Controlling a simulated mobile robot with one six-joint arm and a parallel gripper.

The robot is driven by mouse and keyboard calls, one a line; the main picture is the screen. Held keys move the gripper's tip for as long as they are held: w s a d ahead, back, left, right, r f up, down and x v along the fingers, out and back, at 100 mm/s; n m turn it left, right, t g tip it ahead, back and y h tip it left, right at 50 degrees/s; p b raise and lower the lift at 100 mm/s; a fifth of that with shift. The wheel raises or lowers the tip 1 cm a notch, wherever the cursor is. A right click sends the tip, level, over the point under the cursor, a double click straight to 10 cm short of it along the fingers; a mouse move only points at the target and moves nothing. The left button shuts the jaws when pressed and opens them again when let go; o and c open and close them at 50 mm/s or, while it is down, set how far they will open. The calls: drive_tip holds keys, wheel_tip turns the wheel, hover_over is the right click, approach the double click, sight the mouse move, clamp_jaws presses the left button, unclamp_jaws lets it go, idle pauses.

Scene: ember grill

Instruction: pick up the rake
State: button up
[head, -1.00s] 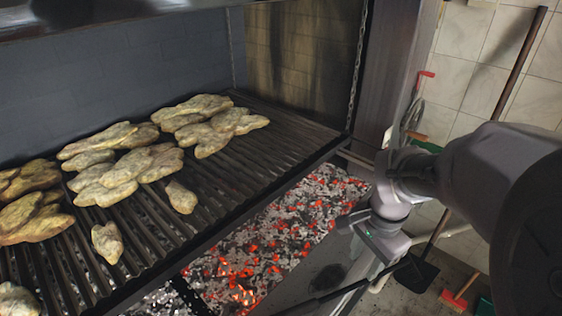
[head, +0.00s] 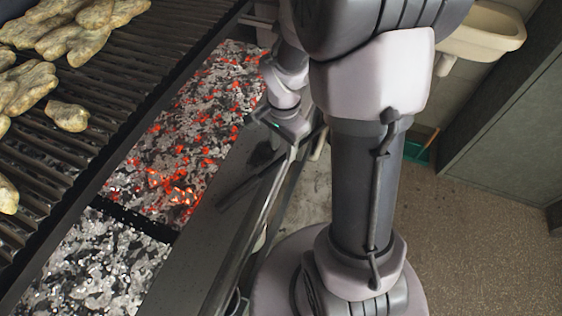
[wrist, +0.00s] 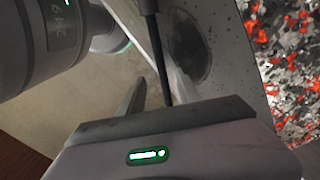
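The rake shows as a thin dark rod (head: 248,186) above the grey ledge beside the embers in the head view. In the wrist view its black shaft (wrist: 157,45) runs from the top edge down between my fingers. My gripper (wrist: 160,82) is open, one finger on each side of the shaft, and I see gaps between shaft and fingers. In the head view my gripper (head: 290,130) is over the ledge's outer edge, near the upper end of the rod. The rake's head cannot be made out.
Glowing embers (head: 185,150) lie left of the ledge (head: 190,262). The grill grate (head: 90,130) with flatbread-like food (head: 68,115) is further left. A metal rail (head: 262,222) runs along the ledge's outer side. A pale basin (head: 485,30) and cabinet (head: 510,120) stand at right; floor is open there.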

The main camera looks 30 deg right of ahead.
sight(281, 158)
drive_tip(key=f, duration=0.2)
drive_tip(key=f+b, duration=0.1)
drive_tip(key=shift+w+a+f, duration=0.15)
drive_tip(key=shift+a+f, duration=0.05)
drive_tip(key=shift+f, duration=0.15)
drive_tip(key=shift+r, duration=0.15)
clamp_jaws()
idle(0.8)
